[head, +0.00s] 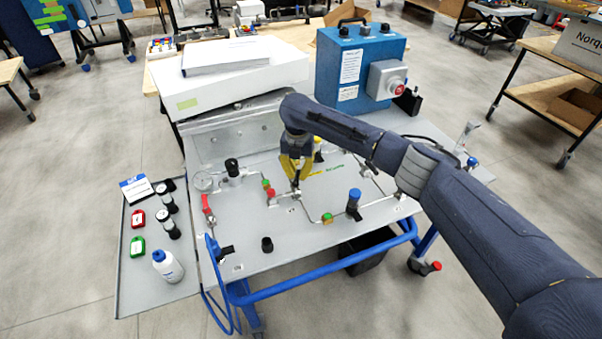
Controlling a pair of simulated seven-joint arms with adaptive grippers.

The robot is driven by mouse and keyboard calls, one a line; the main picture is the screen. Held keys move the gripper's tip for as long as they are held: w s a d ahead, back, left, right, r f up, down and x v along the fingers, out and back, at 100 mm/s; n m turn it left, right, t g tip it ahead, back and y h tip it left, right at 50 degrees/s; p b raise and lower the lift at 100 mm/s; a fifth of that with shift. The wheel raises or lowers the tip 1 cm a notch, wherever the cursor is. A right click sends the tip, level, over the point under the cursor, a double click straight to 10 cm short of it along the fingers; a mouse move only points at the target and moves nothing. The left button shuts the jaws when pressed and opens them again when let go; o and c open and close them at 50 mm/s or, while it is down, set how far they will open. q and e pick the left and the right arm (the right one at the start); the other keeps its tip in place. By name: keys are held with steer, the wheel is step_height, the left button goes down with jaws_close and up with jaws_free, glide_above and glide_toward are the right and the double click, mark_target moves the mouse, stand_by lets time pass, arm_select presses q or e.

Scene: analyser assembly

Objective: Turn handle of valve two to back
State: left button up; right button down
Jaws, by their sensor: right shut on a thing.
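A tilted grey panel (253,215) carries thin pipes, valves and fittings. My right gripper (296,186) is over the middle of the panel, pointing down, with yellow parts near its wrist. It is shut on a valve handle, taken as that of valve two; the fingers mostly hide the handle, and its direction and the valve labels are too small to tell. To the right stands a blue-capped valve (354,204). My left gripper is not in view.
A blue box (345,68) with a red button and a white case (245,75) stand behind the panel. A side tray (132,285) at left holds a white bottle (167,266), red and green tags and black cylinders. A blue tube frame (330,272) edges the front.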

steer(key=n, duration=0.1)
steer(key=a+n, duration=0.1)
steer(key=n, duration=0.1)
steer(key=shift+a+f, duration=0.1)
steer(key=shift+f, duration=0.05)
steer(key=shift+s+a+n, duration=0.1)
steer(key=shift+a+n, duration=0.15)
steer(key=shift+n, duration=0.55)
steer(key=shift+s+a+n, duration=0.1)
steer(key=shift+a+n, duration=0.1)
steer(key=shift+n, duration=0.6)
steer(key=c, duration=1.4)
jaws_free()
steer(key=shift+w, duration=0.1)
step_height(320, 180, up, 12)
